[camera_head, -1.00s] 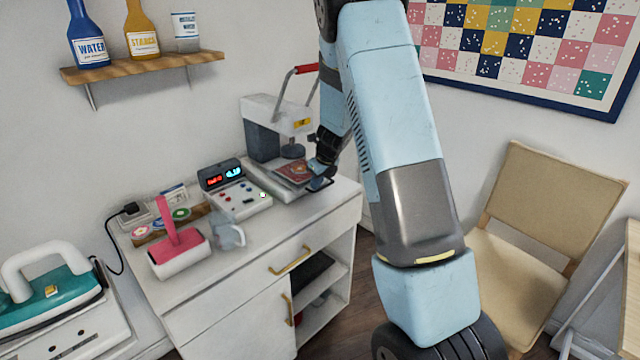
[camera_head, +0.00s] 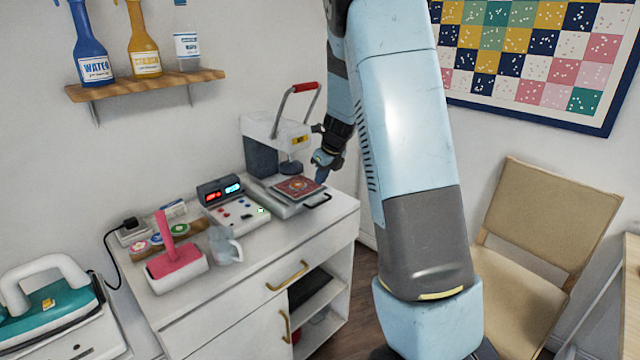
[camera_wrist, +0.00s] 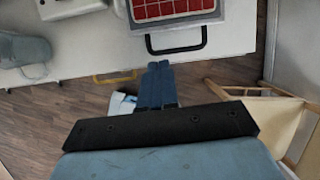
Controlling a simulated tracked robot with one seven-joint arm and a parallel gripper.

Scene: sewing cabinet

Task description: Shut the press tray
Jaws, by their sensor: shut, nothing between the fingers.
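The heat press (camera_head: 276,142) stands at the back right of the white cabinet, its red-tipped lever (camera_head: 305,88) raised. Its tray (camera_head: 284,209) sticks out toward the cabinet's front edge, with a dark handle (camera_head: 319,200) at its front. A red patterned piece (camera_head: 298,188) lies on the tray. My gripper (camera_head: 322,176) is shut and empty, beside and above the tray's right side. In the wrist view my closed fingers (camera_wrist: 161,84) point toward the tray's black handle (camera_wrist: 176,44), with a visible gap. The red piece (camera_wrist: 172,8) shows beyond the handle.
A control box (camera_head: 232,202) stands left of the tray. A clear cup (camera_head: 224,246) and a pink-handled roller (camera_head: 176,254) are farther left. A wooden chair (camera_head: 538,230) is at the right. Open floor lies before the cabinet.

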